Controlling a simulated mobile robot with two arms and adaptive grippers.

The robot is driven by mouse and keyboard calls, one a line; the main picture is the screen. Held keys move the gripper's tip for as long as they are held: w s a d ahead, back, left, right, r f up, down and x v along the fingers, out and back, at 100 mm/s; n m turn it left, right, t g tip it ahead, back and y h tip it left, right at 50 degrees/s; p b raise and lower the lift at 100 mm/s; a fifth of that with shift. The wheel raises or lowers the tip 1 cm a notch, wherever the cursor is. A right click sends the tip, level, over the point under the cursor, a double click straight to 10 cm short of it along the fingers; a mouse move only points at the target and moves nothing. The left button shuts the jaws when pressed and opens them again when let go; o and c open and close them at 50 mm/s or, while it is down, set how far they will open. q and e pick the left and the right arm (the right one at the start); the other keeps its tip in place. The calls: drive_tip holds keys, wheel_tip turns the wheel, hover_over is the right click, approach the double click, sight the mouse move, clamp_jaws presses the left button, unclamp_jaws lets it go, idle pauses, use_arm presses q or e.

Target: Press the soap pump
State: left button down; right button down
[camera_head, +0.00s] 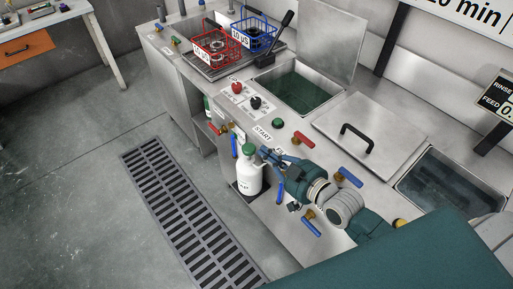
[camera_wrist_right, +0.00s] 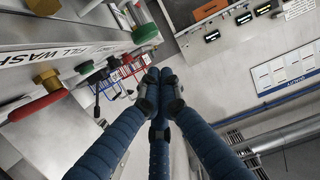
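The soap bottle (camera_head: 248,181) is white with dark lettering and stands upright on a small dark pad at the front edge of the steel counter. Its green pump head (camera_head: 248,149) is on top. My right gripper (camera_head: 266,153) is just to the right of the pump head, at about its height in the picture; I cannot tell whether they touch. In the right wrist view the dark fingertips of my right gripper (camera_wrist_right: 158,82) are brought together with nothing seen between them. I cannot pick out the bottle with certainty in that view. My left gripper is not in view.
Valves with red handles (camera_head: 304,139) and blue handles (camera_head: 349,177) stand close around my right gripper. A green button (camera_head: 278,123) is on the counter. Behind are an open tank (camera_head: 298,91) and a lid with a black handle (camera_head: 366,137). A floor grate (camera_head: 185,215) lies left.

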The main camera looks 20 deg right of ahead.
drive_tip(key=v, duration=0.3)
drive_tip(key=shift+s+r, duration=0.15)
idle(0.8)
